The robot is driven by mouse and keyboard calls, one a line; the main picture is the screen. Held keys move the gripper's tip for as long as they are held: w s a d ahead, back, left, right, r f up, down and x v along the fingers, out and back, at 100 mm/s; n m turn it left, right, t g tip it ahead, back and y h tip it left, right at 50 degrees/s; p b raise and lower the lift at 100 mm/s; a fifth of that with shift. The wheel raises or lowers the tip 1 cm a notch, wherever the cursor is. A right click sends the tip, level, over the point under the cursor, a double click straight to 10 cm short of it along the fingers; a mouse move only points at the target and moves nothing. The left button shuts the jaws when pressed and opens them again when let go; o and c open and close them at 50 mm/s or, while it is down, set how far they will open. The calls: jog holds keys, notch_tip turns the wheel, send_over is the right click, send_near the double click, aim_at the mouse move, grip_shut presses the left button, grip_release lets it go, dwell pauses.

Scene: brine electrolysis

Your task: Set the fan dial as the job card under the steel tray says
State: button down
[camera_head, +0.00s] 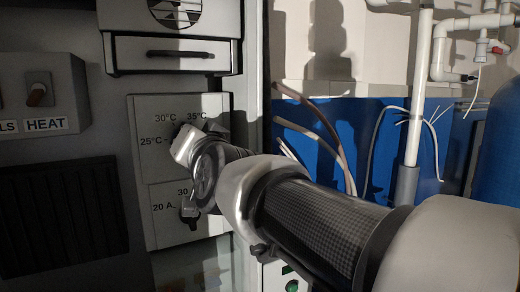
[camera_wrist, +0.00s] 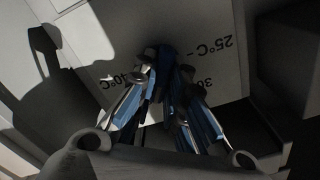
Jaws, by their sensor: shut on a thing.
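A pale panel (camera_head: 150,128) carries a temperature dial marked 25°C, 30°C and 35°C. In the wrist view the same panel (camera_wrist: 207,22) appears upside down, with 25°C, part of 30 and 40°C readable. My gripper (camera_wrist: 168,80), with blue-sided fingers, is shut on the dark dial knob (camera_wrist: 160,52). The fingers cover most of the knob, and its pointer setting cannot be read. In the head view my wrist hides the dial. Neither the job card nor the steel tray is in view.
Below is a second dial (camera_head: 190,212) marked 20 A and 30, close under my wrist. A HEAT toggle switch (camera_head: 38,95) is at left. A drawer handle (camera_head: 180,54) juts out above the panel. Loose cables (camera_head: 320,135) and white pipes (camera_head: 418,90) stand at right.

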jog(key=m+b, duration=0.1)
jog(key=m, duration=0.4)
jog(key=shift+f+m+b, duration=0.1)
jog(key=shift+m+b, duration=0.2)
jog(key=shift+b, duration=0.1)
jog(key=m, duration=0.5)
jog(key=shift+d+f+b, duration=0.1)
jog(key=shift+b, duration=0.3)
jog(key=shift+m, duration=0.4)
jog(key=c, duration=1.6)
grip_release()
jog(key=shift+c, duration=0.2)
jog(key=v, duration=1.2)
